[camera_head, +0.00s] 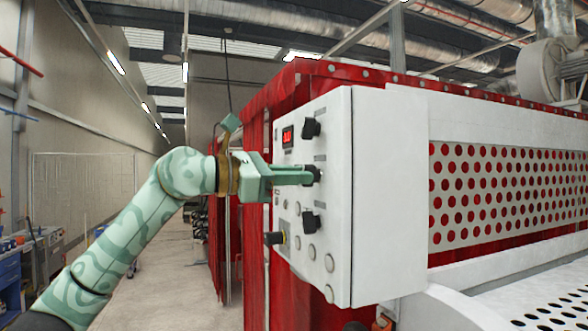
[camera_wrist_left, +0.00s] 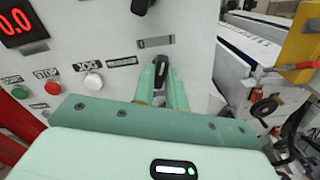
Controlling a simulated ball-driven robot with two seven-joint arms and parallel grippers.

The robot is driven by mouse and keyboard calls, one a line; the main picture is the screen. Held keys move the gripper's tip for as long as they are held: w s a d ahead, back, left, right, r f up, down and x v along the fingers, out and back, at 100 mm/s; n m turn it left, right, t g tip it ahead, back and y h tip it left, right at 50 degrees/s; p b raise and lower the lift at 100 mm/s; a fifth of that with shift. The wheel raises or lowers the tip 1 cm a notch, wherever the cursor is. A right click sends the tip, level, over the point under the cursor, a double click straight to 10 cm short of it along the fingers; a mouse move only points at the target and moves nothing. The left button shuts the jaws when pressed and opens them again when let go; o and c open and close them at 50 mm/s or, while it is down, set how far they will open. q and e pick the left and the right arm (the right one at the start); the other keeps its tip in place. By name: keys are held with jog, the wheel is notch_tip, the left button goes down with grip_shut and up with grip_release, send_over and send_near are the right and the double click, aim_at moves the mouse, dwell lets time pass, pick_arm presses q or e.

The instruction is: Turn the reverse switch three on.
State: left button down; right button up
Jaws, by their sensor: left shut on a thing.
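A white control box (camera_head: 390,200) carries several black rotary switches on its front face. My left gripper (camera_head: 303,175) reaches in from the left, level with the middle black switch (camera_head: 316,173). In the left wrist view my left gripper (camera_wrist_left: 162,88) has its two green fingers on either side of a black switch (camera_wrist_left: 161,68), shut on it. The fingers hide part of this switch. Its label cannot be read, so I cannot tell its number. Another black switch (camera_head: 311,128) is above and one (camera_head: 312,222) below. My right gripper is not in view.
A red digital display (camera_head: 288,136) is at the box's upper left; in the left wrist view it (camera_wrist_left: 20,22) reads 0.0. A red button (camera_wrist_left: 53,87) and a white button (camera_wrist_left: 93,81) sit nearby. Open floor (camera_head: 180,270) lies left.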

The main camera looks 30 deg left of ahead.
pick_arm(q)
jog(key=shift+r+m, duration=0.1)
jog(key=shift+m, duration=0.8)
jog(key=c, duration=1.4)
grip_release()
jog(key=shift+c, duration=0.2)
jog(key=b+v, duration=0.4)
jog(key=v, duration=1.2)
